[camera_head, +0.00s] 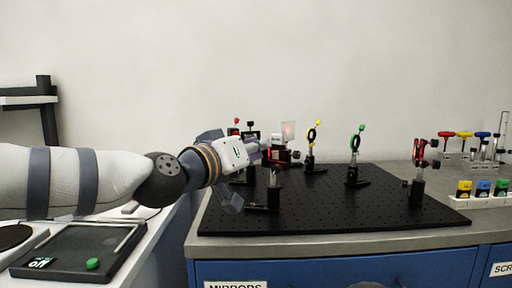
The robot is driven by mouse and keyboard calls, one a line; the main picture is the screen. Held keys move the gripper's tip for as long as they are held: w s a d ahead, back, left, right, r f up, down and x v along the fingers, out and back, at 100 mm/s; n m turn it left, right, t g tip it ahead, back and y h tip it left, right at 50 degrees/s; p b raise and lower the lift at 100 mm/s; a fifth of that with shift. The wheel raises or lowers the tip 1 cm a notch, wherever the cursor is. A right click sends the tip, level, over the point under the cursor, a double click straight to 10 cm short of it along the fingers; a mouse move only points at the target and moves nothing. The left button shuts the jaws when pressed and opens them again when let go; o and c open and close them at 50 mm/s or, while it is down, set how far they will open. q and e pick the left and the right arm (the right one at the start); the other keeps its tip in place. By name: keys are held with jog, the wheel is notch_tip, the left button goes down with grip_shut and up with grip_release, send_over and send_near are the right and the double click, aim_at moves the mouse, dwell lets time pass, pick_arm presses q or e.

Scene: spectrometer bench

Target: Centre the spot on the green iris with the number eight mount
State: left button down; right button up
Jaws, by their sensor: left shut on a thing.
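The green iris (355,143) stands upright on a post towards the right half of the black breadboard. My left gripper (262,149) reaches in from the left and is shut at the top of a near post mount (273,188). The part between its fingers is too small to make out, and no number eight can be read. A pale translucent card (290,131) behind the gripper shows a faint reddish glow. No spot can be made out on the green iris. My right gripper is not in view.
A yellow iris (312,134) and a red-and-black mount (420,152) stand on the breadboard (330,215). Coloured drivers (465,135) and small labelled blocks (483,190) are at the right. A dark panel with a green button (93,264) lies at left. The breadboard's front middle is clear.

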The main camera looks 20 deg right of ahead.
pick_arm(q)
jog(key=shift+n, duration=0.4)
jog(key=c, duration=1.6)
grip_release()
jog(key=shift+o, duration=0.2)
jog(key=v, duration=1.2)
